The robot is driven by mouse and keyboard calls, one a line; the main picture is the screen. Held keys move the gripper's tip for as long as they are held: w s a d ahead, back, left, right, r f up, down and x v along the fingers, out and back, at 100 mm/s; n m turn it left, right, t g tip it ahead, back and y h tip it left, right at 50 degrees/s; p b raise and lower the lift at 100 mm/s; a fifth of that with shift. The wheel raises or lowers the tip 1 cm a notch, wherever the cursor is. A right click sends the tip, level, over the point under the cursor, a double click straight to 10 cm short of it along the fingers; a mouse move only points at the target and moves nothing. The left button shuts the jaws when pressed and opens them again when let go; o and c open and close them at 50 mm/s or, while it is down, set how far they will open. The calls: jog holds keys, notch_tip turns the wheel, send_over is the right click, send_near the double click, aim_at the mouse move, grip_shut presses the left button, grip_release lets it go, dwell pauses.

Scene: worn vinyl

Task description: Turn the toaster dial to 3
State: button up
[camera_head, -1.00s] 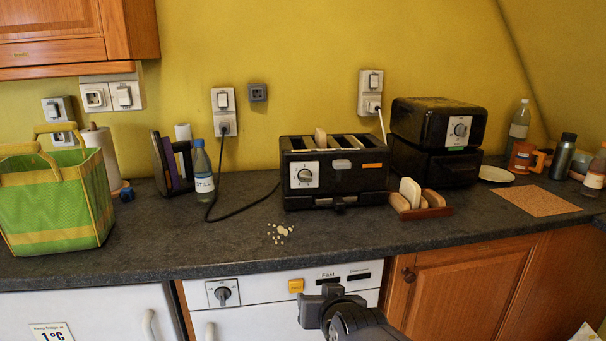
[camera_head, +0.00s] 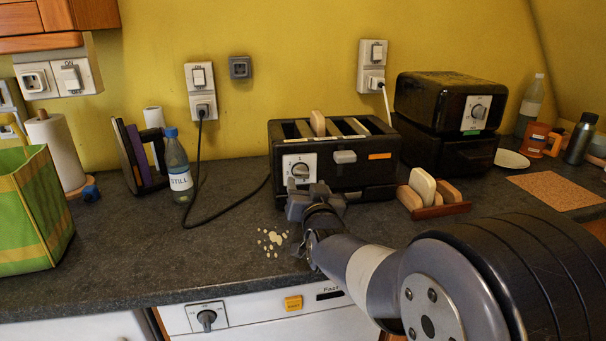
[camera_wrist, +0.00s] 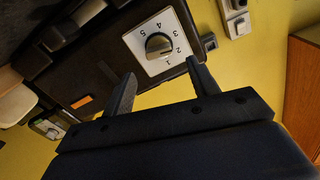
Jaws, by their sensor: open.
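The black toaster (camera_head: 370,180) stands on the counter with a slice of bread in one slot. Its dial (camera_head: 299,170) is a round knob on a white numbered plate at the front left. My gripper (camera_head: 314,192) is just in front of and below the dial, partly covering the toaster's lower front. In the wrist view the dial (camera_wrist: 158,45) appears upside down, beyond and between the fingertips. My gripper (camera_wrist: 162,70) is open there, with nothing between its fingers and apart from the knob. I cannot tell for certain which number the knob points to.
A wooden rack with bread (camera_head: 437,203) stands right of my gripper. A second black appliance with a dial (camera_head: 450,120) is behind it. A water bottle (camera_head: 177,165) and the toaster's cord are to the left. Pale crumbs (camera_head: 271,243) lie on the counter.

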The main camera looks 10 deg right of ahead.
aim_at(302, 174)
jog(key=shift+w+d+p, duration=0.1)
jog(key=shift+w+p, duration=0.2)
jog(key=shift+w, duration=2.6)
jog(key=shift+c, duration=0.4)
jog(key=c, duration=0.9)
